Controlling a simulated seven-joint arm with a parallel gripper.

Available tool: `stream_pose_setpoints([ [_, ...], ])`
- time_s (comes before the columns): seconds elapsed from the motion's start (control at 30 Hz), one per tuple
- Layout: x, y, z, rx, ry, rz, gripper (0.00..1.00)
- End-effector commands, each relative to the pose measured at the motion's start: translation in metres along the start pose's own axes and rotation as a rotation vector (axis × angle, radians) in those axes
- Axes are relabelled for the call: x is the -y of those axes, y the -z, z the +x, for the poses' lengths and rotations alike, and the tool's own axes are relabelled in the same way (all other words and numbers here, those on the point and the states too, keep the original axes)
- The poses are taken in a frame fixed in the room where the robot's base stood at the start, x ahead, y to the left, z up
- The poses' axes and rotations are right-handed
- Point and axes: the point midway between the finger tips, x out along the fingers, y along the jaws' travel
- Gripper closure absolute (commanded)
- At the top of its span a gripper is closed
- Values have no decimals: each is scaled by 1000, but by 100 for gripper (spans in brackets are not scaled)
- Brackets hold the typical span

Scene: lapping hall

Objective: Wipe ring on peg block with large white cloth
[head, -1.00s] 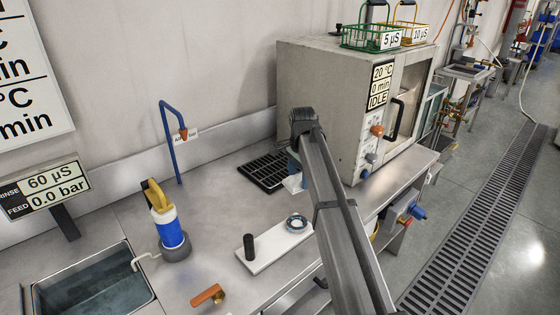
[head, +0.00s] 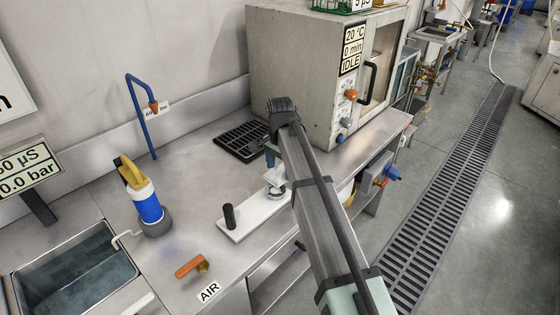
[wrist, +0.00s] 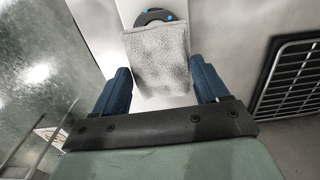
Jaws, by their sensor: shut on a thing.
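The white peg block (head: 250,220) lies on the steel bench, with a dark upright peg (head: 230,216) at its left end. The ring (head: 277,193) lies flat at the block's right end, apart from the peg. In the wrist view the ring (wrist: 152,16) is a dark disc edge with blue dots, its near part hidden by the cloth. My gripper (wrist: 160,80) is shut on the white cloth (wrist: 157,55), which hangs folded between its blue fingers. In the head view the cloth (head: 276,176) is right over the ring; whether they touch I cannot tell.
A grey oven (head: 300,75) stands behind my arm, beside a black drain grate (head: 243,141). A blue-white bottle (head: 148,205), a blue pipe (head: 140,115), an orange-handled valve (head: 190,266) and a sink (head: 75,270) are to the left.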

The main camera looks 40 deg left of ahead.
Motion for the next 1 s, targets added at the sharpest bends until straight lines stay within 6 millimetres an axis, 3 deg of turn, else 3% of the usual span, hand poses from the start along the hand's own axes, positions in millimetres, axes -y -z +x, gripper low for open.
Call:
stream_pose_setpoints([
  [0.43,-1,-3,48,1,-2,0,51],
  [0.47,-1,-6,45,0,0,-1,54],
  [0.87,-1,-43,46,1,0,-1,55],
  [1.0,1,-29,45,1,-1,2,55],
])
